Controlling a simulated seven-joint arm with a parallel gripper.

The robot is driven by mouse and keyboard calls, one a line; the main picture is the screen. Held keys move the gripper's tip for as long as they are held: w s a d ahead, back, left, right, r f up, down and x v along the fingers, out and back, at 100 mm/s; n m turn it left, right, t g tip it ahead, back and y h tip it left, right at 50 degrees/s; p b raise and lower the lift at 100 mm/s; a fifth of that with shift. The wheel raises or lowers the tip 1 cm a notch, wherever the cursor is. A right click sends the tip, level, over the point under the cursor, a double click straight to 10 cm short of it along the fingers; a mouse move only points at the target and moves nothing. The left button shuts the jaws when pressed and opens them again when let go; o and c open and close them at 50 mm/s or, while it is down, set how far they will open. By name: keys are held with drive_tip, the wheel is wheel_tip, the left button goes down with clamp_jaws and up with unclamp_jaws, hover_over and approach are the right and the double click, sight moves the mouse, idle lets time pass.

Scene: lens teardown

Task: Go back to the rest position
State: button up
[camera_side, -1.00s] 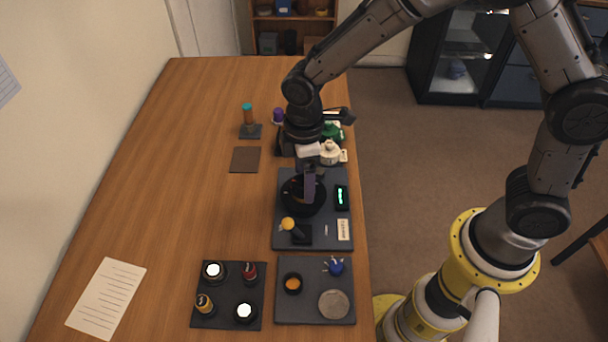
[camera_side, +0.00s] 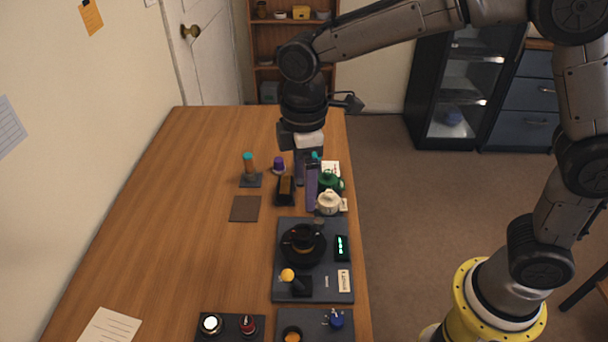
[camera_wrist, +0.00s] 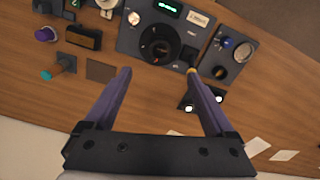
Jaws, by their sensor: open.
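My gripper (camera_side: 304,186) hangs from the wrist above the table, behind the dark workstation board (camera_side: 318,290). Its two purple fingers are spread apart with nothing between them. In the wrist view the open gripper (camera_wrist: 159,72) has bare wood table beyond its fingertips. On the board sits a black round holder (camera_side: 303,244), with a dark part standing in its centre. It also shows in the wrist view (camera_wrist: 160,44).
A white pot (camera_side: 328,203) and green pot (camera_side: 331,181) stand close to my fingers at right.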

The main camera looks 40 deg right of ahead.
drive_tip(key=shift+r, duration=0.45)
drive_tip(key=s+d+r+m+t, duration=0.35)
drive_tip(key=s+d+r, duration=0.25)
drive_tip(key=d+r, duration=0.45)
drive_tip(key=s+d+f+m+t, duration=0.1)
drive_tip(key=s+d+f+m, duration=0.1)
drive_tip(key=s+m, duration=0.2)
drive_tip(key=s+d+f+m+t, duration=0.1)
drive_tip(key=s+d+f+m, duration=0.2)
drive_tip(key=s, duration=0.6)
drive_tip(key=shift+d+f+m, duration=0.15)
drive_tip(key=shift+f+m, duration=0.1)
drive_tip(key=shift+m, duration=0.5)
